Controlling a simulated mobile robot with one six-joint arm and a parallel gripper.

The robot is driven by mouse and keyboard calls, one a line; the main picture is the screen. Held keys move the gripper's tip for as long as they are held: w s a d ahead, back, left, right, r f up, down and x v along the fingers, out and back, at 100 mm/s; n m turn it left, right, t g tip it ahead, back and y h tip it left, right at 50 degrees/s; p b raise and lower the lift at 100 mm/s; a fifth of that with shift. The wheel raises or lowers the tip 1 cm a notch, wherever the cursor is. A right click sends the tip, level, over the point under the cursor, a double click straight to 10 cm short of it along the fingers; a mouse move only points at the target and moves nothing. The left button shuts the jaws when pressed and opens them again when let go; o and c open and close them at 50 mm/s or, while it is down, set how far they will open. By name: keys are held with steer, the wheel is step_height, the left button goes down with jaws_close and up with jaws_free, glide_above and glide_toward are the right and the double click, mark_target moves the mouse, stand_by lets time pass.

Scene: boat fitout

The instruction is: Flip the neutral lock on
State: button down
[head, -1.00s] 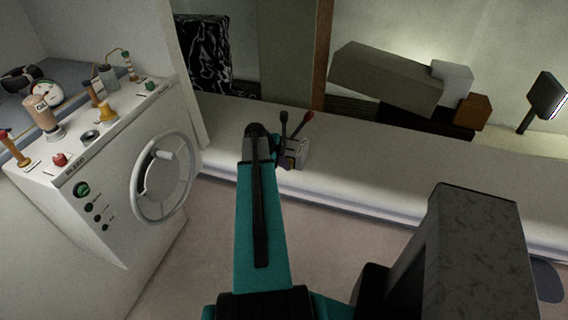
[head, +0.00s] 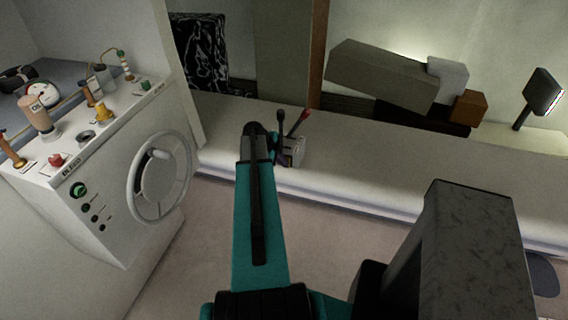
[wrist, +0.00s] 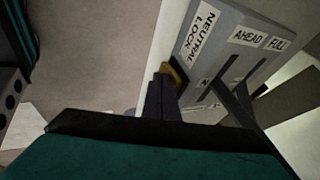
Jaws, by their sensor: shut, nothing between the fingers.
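The lever control box (wrist: 232,45) fills the upper right of the wrist view, with labels reading NEUTRAL LOCK, AHEAD and FULL. A small brown-yellow piece (wrist: 176,72) sits at its edge by the NEUTRAL LOCK label. It may be the lock; its setting cannot be told. My gripper (wrist: 160,98) is shut and empty, its fingertips close beside this piece; contact cannot be told. In the head view the control box (head: 292,151) stands on the white ledge with a black lever and a red-tipped lever. My arm's end hides part of its left side there.
A white console (head: 115,185) with a handwheel (head: 160,178) and several knobs stands at the left. The white ledge (head: 380,175) runs to the right. Grey and brown boxes (head: 380,75) lie behind it. Dark lever arms (wrist: 240,105) rise close right of my fingers.

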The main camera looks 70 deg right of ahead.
steer(key=shift+f+b, duration=0.3)
steer(key=shift+b, duration=0.65)
steer(key=shift+d+r, duration=0.15)
steer(key=shift+r, duration=0.85)
steer(key=shift+a, duration=0.2)
steer(key=s+a+b+v, duration=0.1)
steer(key=b+v, duration=0.3)
steer(key=v, duration=0.8)
steer(key=shift+w+a, duration=0.15)
steer(key=shift+a, duration=0.45)
